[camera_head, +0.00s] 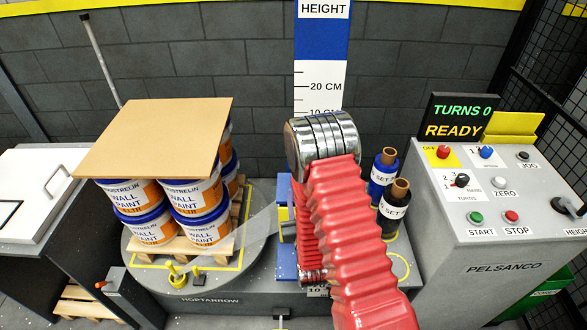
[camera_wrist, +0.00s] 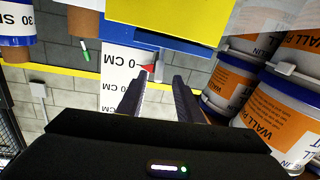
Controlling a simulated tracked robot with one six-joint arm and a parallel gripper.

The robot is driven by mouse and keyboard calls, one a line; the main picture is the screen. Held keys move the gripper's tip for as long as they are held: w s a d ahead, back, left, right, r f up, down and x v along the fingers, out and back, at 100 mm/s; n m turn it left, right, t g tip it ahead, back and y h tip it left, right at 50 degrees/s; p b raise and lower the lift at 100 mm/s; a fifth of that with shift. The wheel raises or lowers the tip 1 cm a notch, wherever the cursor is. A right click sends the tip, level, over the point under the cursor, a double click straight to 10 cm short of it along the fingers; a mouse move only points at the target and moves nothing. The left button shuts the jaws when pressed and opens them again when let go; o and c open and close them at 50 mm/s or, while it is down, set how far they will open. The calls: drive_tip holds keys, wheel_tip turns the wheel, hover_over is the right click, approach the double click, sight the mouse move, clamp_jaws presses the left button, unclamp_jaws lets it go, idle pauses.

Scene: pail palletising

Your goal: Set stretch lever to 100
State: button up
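In the wrist view, tilted nearly upside down, my gripper (camera_wrist: 160,83) has its two black fingers apart with nothing held between them. Just beyond the fingertips, a small grey lever-like piece (camera_wrist: 159,66) hangs at the edge of a blue and yellow unit (camera_wrist: 180,18), beside a small red pointer (camera_wrist: 147,68). I cannot tell whether this piece is the stretch lever; no setting is readable on it. In the head view, my red arm covers most of the blue and yellow unit (camera_head: 287,225) and hides my gripper.
Left, paint pails (camera_head: 190,196) stand on a pallet under a brown board (camera_head: 160,135). Right of my arm stand a blue film roll (camera_head: 384,172) and a black one (camera_head: 393,208), labelled "SET". The console (camera_head: 490,190) has knobs and buttons; its display (camera_head: 462,120) reads "TURNS 0 READY".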

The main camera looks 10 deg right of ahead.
drive_tip(key=shift+w, duration=0.1)
drive_tip(key=w, duration=0.9)
drive_tip(key=w+d, duration=0.1)
drive_tip(key=w, duration=0.3)
drive_tip(key=shift+w, duration=0.35)
drive_tip(key=shift+c, duration=0.5)
clamp_jaws()
